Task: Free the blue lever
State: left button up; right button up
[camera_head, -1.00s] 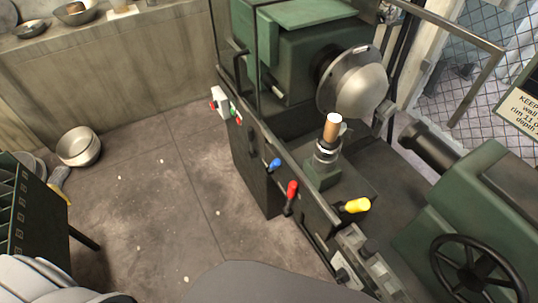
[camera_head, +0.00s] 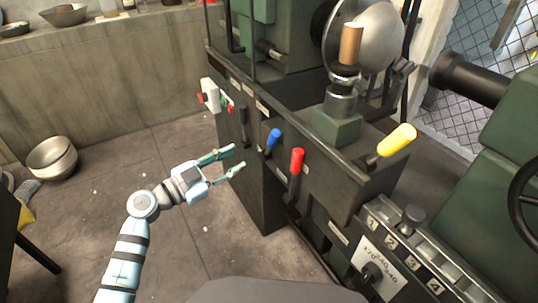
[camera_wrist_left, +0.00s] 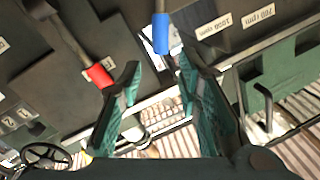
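The blue lever (camera_head: 274,138) is a short handle with a blue grip on the front of the dark green lathe. My left gripper (camera_head: 239,159) is open and empty in the head view, a little left of the blue lever and apart from it. In the left wrist view the blue lever (camera_wrist_left: 161,33) shows beyond and above the gap between the open fingers (camera_wrist_left: 158,85). A red lever (camera_head: 297,160) sits to the right of the blue one; it also shows in the left wrist view (camera_wrist_left: 98,76), near one fingertip. My right gripper is out of view.
A yellow lever (camera_head: 397,140) sticks out at the right of the lathe front. A white switch box (camera_head: 209,95) with buttons is on the left. A metal bowl (camera_head: 52,157) lies on the floor. Open floor is left of the lathe.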

aim_at(270, 140)
pick_arm(q)
jog(key=b+x, duration=0.2)
jog(key=x, duration=1)
jog(key=shift+w+f, duration=0.15)
jog(key=shift+w, duration=0.05)
jog(key=shift+w+d, duration=0.3)
jog(key=shift+d, duration=0.05)
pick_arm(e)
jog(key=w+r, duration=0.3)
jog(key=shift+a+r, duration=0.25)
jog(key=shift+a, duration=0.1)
pick_arm(q)
jog(key=shift+c, duration=0.5)
grip_shut()
